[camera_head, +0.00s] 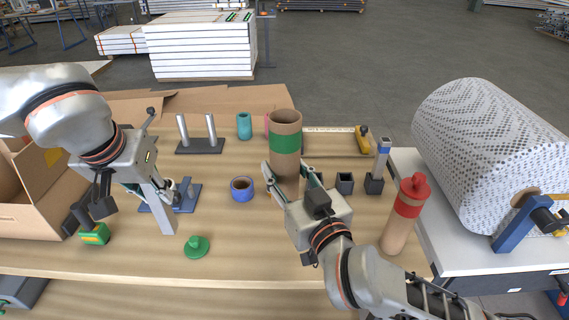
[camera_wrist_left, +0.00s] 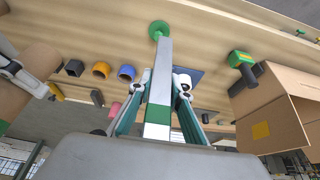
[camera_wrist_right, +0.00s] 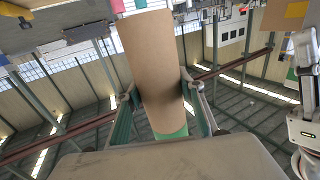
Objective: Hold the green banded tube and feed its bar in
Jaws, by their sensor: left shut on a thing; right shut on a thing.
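The green banded tube (camera_head: 284,143) is a brown cardboard cylinder, nearly upright, with its open end up. My right gripper (camera_head: 286,174) is shut on its lower part, which it partly hides; the tube also fills the middle of the right wrist view (camera_wrist_right: 152,60). My left gripper (camera_head: 150,188) is shut on a pale grey bar (camera_head: 160,210) that points down, slightly tilted, over the table. In the left wrist view the bar (camera_wrist_left: 162,70) has a green band near the fingers. The bar is left of the tube, apart from it.
A green cap (camera_head: 196,247) lies below the bar. A blue ring (camera_head: 242,196) lies between the grippers. A red banded tube (camera_head: 397,234) with a red cap stands right of my right gripper. A two-post stand (camera_head: 200,149) and teal cup (camera_head: 244,126) stand behind. A cardboard box (camera_head: 35,205) is left.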

